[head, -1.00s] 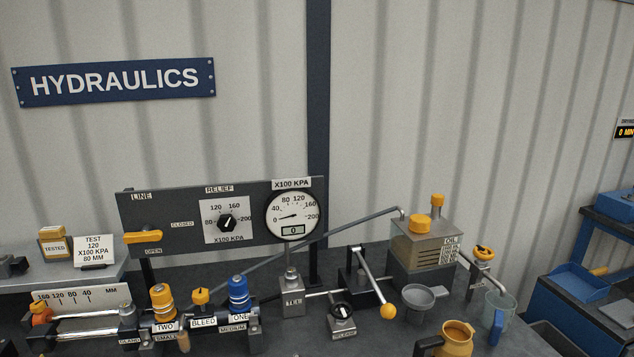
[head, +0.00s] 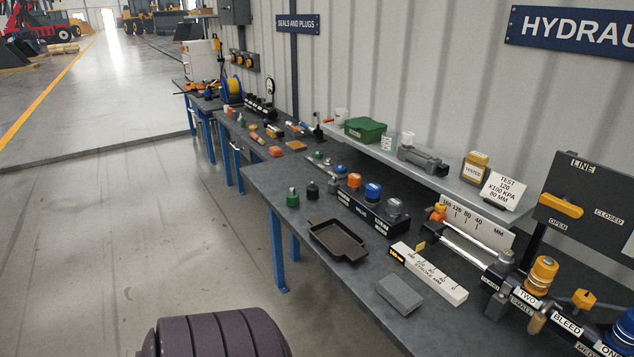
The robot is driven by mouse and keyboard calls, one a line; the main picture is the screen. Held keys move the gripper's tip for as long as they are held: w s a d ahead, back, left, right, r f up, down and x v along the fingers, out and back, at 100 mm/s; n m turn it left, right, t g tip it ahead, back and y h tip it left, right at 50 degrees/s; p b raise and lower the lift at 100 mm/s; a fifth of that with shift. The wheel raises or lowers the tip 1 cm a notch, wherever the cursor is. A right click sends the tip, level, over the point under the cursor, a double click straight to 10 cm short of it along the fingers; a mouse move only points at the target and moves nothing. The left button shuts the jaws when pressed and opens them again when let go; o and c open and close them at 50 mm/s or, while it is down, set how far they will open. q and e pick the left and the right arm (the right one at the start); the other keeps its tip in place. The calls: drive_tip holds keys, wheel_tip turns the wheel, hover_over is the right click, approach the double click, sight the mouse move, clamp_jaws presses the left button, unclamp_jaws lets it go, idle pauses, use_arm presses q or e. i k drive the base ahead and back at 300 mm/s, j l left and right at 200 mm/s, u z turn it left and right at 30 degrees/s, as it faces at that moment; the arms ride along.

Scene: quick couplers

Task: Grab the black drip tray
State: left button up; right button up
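The black drip tray (head: 348,234) lies flat on the dark workbench top, near its front edge and left of the middle of the bench. It is shallow and square with a small spout or tab toward the front, and it looks empty. Nothing covers it. Neither of my grippers shows in the head view, so I cannot see whether they are open or shut.
A grey block (head: 400,294) and a white stroke scale (head: 429,273) lie right of the tray. A black rack with coloured couplers (head: 372,206) stands behind it. Small green (head: 292,198) and black fittings stand to its left. Open floor (head: 150,240) lies left of the bench.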

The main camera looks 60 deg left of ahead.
sight(338, 239)
drive_tip(key=u, duration=1.95)
